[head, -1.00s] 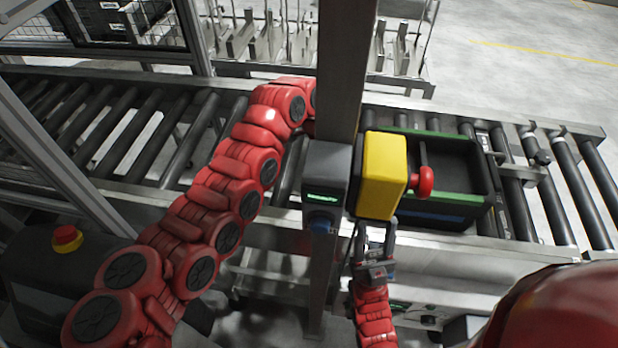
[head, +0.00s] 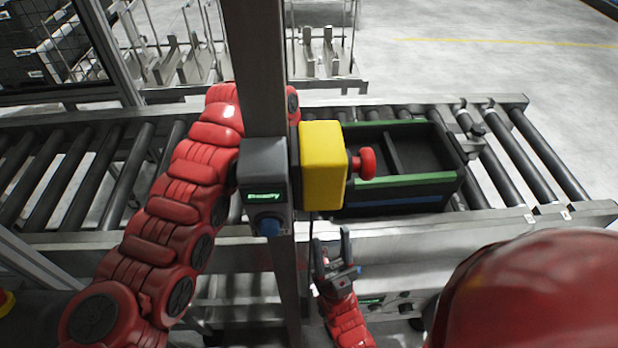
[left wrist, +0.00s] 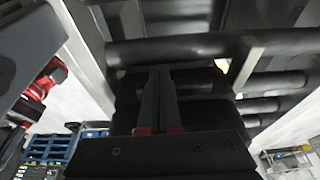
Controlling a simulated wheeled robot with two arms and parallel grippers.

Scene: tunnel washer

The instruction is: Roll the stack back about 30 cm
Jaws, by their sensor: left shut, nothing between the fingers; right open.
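A black crate (head: 425,145) with green upper rims and a blue strip low on its front sits on the roller conveyor. I cannot tell whether it is a stack of more than one. Its left end is hidden behind a yellow box (head: 322,165) with a red button. My left arm passes behind the metal post, which hides its gripper in the head view. In the left wrist view the left gripper (left wrist: 160,75) is shut and empty, with dark rollers close beyond its fingers. My right gripper (head: 332,238) is open and empty in front of the conveyor, below the yellow box.
The metal post (head: 255,70) carries a grey box with a green display (head: 263,180). The roller conveyor (head: 525,155) runs left to right, with bare rollers on both sides of the crate. Metal racks (head: 325,55) stand behind it. Blue pallets (left wrist: 50,147) show in the left wrist view.

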